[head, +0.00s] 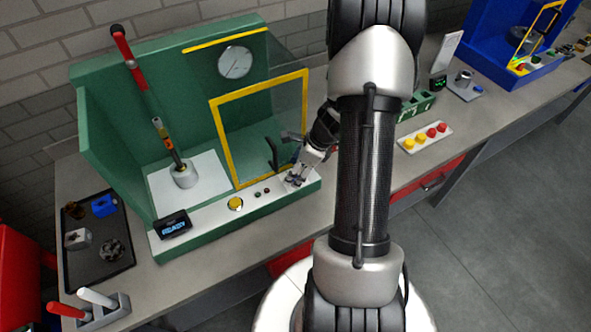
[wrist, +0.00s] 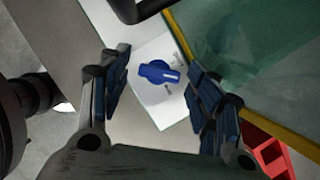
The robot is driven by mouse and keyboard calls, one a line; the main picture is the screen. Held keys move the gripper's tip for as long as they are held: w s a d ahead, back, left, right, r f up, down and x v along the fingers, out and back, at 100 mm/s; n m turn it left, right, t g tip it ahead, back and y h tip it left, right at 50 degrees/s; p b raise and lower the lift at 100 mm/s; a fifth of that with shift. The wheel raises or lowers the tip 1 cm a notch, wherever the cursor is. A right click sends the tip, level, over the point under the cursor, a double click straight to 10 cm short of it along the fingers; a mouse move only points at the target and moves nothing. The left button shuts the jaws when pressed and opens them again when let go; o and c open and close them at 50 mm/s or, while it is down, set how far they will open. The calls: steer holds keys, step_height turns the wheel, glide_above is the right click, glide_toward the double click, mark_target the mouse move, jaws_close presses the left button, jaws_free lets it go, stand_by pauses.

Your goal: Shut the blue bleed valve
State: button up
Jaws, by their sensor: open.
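The blue bleed valve shows in the wrist view as a blue knob (wrist: 160,71) with a raised grip bar, on a white panel (wrist: 148,105) with small dark marks beside it. My gripper (wrist: 158,68) is open, with one finger to the left and one to the right of the knob. The fingers look apart from it. In the head view my gripper (head: 297,178) is over the right end of the green press station's front ledge (head: 218,214). The knob cannot be made out there.
A yellow-framed clear door (head: 213,135) stands close behind my gripper, with a black handle (head: 272,153). A yellow button (head: 236,203) and small red and green buttons sit left of it on the ledge. A black tray (head: 84,268) with parts lies at far left.

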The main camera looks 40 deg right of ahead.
steer(key=v, duration=0.7)
steer(key=shift+r, duration=0.25)
steer(key=shift+c, duration=0.4)
